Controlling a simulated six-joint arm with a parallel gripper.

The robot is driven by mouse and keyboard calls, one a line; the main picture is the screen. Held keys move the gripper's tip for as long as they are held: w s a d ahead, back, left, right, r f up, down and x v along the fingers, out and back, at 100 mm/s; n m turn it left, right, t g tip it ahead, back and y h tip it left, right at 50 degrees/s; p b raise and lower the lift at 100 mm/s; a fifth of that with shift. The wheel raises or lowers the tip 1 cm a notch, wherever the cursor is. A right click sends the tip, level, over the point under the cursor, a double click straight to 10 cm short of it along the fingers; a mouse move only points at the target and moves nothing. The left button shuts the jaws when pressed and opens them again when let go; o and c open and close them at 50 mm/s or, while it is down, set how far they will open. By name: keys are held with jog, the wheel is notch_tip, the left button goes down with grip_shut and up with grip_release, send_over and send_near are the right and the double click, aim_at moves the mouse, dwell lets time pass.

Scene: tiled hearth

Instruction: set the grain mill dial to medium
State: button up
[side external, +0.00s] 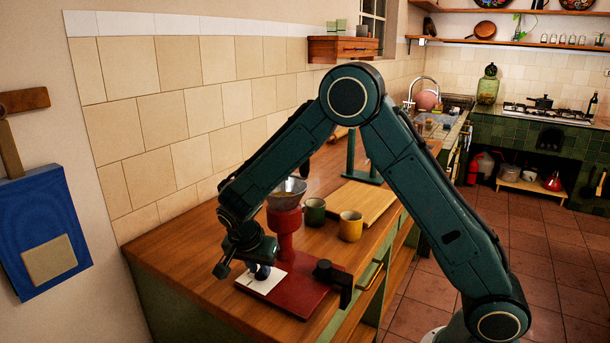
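The grain mill (287,232) is red, with a metal hopper bowl on top and a flat red base on the wooden counter. A white plate (270,288) lies at the base's left side. A small blue-grey piece (262,272) shows just above the plate; I cannot tell whether it is the dial or part of my gripper. My gripper (250,265) points down close over the plate, left of the mill's red column. Its fingertips are not clear, so I cannot tell whether they hold anything. The dial's setting and any marks are not readable.
A green mug (314,212) and a yellow mug (350,227) stand right of the mill. A wooden board (362,202) lies behind them. A dark clamp (343,285) is at the right of the red base. The tiled wall (160,165) runs along the counter's left.

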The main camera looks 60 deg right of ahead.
grip_shut()
jog(key=shift+n, duration=0.5)
jog(key=n+t, duration=0.1)
jog(key=n, duration=0.1)
jog(key=n+y, duration=0.1)
jog(key=n, duration=0.1)
jog(key=shift+s+d+t, duration=0.15)
jog(key=shift+s+t, duration=0.05)
jog(key=shift+t, duration=0.2)
jog(key=n, duration=0.2)
jog(key=n+t+y, duration=0.1)
jog(key=n, duration=0.2)
jog(key=shift+s+d, duration=0.1)
jog(key=shift+d, duration=0.1)
jog(key=shift+d+r+n+t+y, duration=0.1)
jog(key=shift+n+t+y, duration=0.2)
jog(key=shift+n+y, duration=1)
jog(key=shift+n+h, duration=0.4)
jog(key=shift+n, duration=0.1)
jog(key=shift+o, duration=1.7)
grip_release()
